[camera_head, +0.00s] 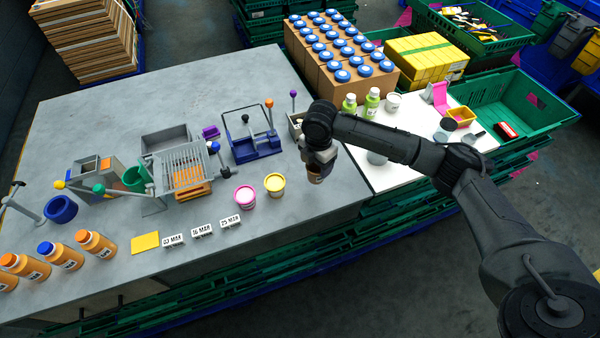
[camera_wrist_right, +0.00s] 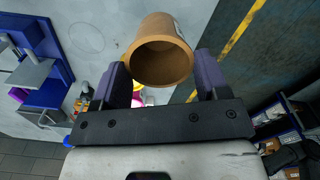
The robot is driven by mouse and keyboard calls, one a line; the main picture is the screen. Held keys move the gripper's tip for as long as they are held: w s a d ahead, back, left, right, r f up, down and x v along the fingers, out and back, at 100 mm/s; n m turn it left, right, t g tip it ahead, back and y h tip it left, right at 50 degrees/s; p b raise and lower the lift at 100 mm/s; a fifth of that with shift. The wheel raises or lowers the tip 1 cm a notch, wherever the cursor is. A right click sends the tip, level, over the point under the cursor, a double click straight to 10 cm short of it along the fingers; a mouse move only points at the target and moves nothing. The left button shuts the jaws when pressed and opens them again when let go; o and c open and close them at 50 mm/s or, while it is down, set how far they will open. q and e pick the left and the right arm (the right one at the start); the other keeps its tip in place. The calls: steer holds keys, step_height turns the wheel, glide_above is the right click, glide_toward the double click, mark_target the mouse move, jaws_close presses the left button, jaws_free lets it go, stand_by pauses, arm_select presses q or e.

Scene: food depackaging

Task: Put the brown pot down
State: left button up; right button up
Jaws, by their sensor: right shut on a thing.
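The brown pot (camera_wrist_right: 160,62) is between the two fingers of my right gripper (camera_wrist_right: 163,85) in the right wrist view, with its open mouth towards the camera and its inside empty. In the head view the right gripper (camera_head: 315,170) is shut on the pot (camera_head: 315,179), of which only a small part shows below the fingers. It is over the right end of the grey table (camera_head: 325,205), near the edge beside the white surface. I cannot tell the gap between pot and table. My left gripper is not in view.
A pink pot (camera_head: 244,197) and a yellow pot (camera_head: 274,184) stand left of the gripper. A blue press (camera_head: 254,147) stands behind them. Green bottles (camera_head: 371,103) are on the white surface (camera_head: 400,177) to the right. The grey table's front right is bare.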

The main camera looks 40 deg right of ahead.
steer(key=shift+w+a+f, duration=0.35)
steer(key=shift+w+f, duration=0.4)
steer(key=shift+f, duration=0.4)
steer(key=shift+w+a+f, duration=0.4)
steer(key=shift+w+f, duration=0.3)
steer(key=shift+f, duration=0.5)
steer(key=shift+w+a+f, duration=0.35)
steer(key=shift+w+f, duration=0.4)
steer(key=shift+f, duration=0.4)
steer(key=shift+f, duration=0.1)
steer(key=o, duration=1)
steer(key=shift+c, duration=0.2)
